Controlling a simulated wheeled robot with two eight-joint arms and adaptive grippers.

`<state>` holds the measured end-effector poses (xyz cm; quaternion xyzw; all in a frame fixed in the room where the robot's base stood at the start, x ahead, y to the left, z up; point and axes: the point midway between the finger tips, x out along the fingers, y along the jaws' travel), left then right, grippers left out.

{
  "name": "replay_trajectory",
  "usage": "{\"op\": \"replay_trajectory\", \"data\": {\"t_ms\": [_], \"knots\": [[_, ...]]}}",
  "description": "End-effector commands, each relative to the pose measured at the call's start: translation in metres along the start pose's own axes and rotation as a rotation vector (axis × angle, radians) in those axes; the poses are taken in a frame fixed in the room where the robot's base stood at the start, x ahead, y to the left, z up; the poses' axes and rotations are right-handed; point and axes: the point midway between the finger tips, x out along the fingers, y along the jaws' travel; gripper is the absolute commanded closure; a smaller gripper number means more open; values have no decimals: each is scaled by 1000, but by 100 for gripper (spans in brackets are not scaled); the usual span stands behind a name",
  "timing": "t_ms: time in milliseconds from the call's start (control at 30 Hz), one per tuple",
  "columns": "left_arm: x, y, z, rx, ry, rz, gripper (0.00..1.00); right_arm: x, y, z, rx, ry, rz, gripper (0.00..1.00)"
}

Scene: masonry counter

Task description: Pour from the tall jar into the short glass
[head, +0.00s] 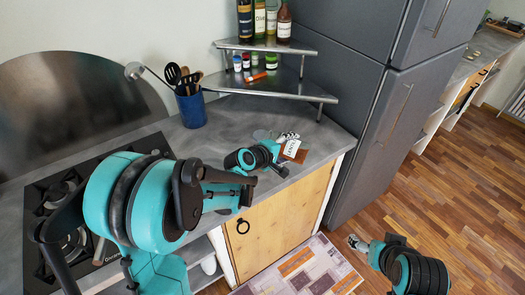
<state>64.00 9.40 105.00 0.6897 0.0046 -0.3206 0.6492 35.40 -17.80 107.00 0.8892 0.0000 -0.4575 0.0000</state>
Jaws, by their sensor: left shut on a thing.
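The tall jar (300,155) shows as a small brownish shape with a white label, above the counter near its front right edge. My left gripper (288,138) is shut on it, reaching in from the left. The gripper and wrist hide part of the jar, and I cannot tell its tilt or how full it is. A small round clear rim (261,134) shows just behind my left wrist; it may be the short glass, mostly hidden. My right gripper (357,243) is low at the right, over the floor, away from the counter; its finger opening is too small to judge.
A blue utensil holder (192,110) stands on the counter (225,122) at the back. A corner shelf (275,88) with bottles and small jars is behind. A stove (45,205) is at left, a grey fridge (350,80) at right.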

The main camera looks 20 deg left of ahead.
Motion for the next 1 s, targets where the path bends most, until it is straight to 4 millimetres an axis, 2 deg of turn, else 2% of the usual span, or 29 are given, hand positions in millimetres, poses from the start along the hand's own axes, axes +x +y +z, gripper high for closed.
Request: {"op": "replay_trajectory", "data": {"t_ms": [867, 1000], "knots": [[-1, 2, 0, -22, -11, 7, 91, 0, 0, 0, 0, 0, 0, 21], [11, -17, 6, 164, 76, -47, 92, 3, 0, 2, 0, 0, 0, 21]]}}
